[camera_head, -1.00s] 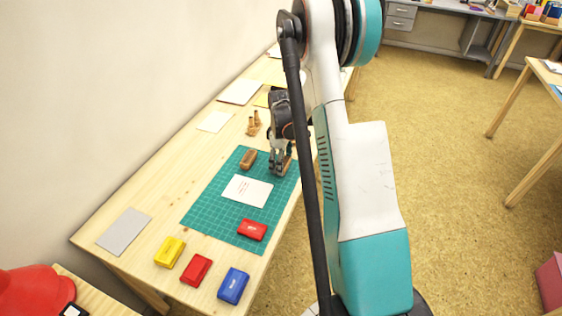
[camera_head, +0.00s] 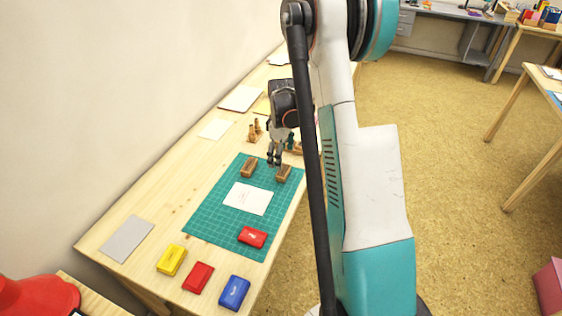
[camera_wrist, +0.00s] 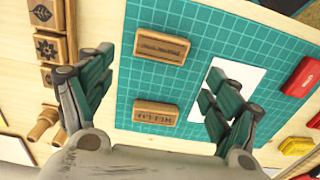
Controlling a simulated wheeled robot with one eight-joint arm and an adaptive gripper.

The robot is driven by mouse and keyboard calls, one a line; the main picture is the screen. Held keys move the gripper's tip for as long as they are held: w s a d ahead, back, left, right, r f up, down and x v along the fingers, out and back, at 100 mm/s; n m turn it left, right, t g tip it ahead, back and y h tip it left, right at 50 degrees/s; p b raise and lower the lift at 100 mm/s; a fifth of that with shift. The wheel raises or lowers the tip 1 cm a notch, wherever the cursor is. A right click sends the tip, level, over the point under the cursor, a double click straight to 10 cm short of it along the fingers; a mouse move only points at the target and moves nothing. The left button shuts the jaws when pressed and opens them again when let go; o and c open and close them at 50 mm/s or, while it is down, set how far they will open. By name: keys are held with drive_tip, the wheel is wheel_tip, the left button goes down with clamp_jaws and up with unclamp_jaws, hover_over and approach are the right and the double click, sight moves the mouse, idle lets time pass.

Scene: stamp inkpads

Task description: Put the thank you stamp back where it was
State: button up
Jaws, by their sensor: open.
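Two wooden stamp blocks lie on the green cutting mat (camera_head: 212,215). In the head view one is at the left (camera_head: 249,168) and the other at the right (camera_head: 284,173). The wrist view shows the right block at the top (camera_wrist: 162,47) and the left block below it (camera_wrist: 156,114). Both have dark lettering too small to read surely, so I cannot tell which is the thank you stamp. My gripper (camera_head: 274,158) is open and empty above the mat's far edge; its fingers (camera_wrist: 164,85) are spread on either side of the blocks in the wrist view.
A white card (camera_head: 247,198) and a red inkpad (camera_head: 252,237) lie on the mat. Yellow (camera_head: 171,260), red (camera_head: 197,277) and blue (camera_head: 234,292) inkpads stand in front. More wooden stamps (camera_wrist: 48,47) and round-handled ones (camera_wrist: 45,122) stand beyond the mat's far edge.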

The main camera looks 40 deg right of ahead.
wheel_tip(320, 180, up, 5)
drive_tip(key=shift+f+p, duration=0.1)
drive_tip(key=shift+p, duration=0.45)
